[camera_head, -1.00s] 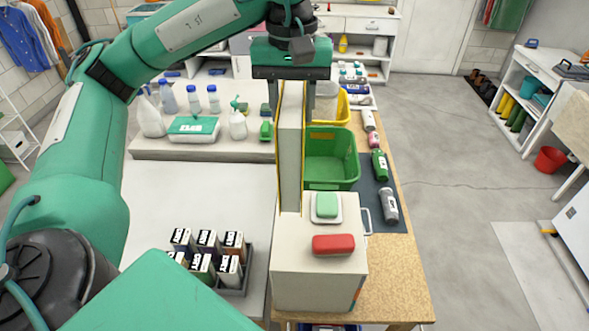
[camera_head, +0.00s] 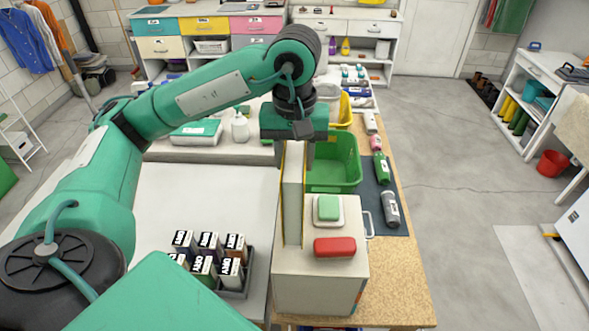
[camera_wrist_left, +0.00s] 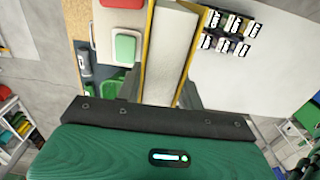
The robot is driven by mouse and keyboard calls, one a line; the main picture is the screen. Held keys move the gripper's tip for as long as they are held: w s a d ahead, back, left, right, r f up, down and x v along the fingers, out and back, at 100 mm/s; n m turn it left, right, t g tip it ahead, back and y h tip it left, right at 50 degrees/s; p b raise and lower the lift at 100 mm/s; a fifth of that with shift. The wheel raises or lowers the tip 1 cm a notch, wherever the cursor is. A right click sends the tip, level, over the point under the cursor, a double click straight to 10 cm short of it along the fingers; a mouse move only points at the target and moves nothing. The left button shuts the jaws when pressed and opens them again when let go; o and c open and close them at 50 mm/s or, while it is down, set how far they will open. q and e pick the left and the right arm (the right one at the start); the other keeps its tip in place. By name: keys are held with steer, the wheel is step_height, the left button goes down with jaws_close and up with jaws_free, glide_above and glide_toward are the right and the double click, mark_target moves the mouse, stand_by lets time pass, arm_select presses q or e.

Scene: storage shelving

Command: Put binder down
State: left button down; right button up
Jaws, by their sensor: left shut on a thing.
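The binder (camera_head: 293,195) is a pale upright slab with yellow edges. My left gripper (camera_head: 296,150) is shut on its upper part and holds it from above. In the left wrist view the binder (camera_wrist_left: 168,50) lies between the two fingers of the left gripper (camera_wrist_left: 165,95). Its lower end is over the left part of the top of a white box-like cabinet (camera_head: 310,282). I cannot tell whether it touches that top. My right gripper is not in view.
On the cabinet top, right of the binder, are a green block (camera_head: 328,207) on a white dish and a red block (camera_head: 334,247). A green bin (camera_head: 335,165) stands behind. A tray of small labelled boxes (camera_head: 235,292) is at left.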

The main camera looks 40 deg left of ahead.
arm_select(q)
steer(key=shift+f, duration=1.8)
steer(key=shift+f, duration=0.2)
steer(key=c, duration=0.9)
jaws_free()
steer(key=shift+r, duration=0.1)
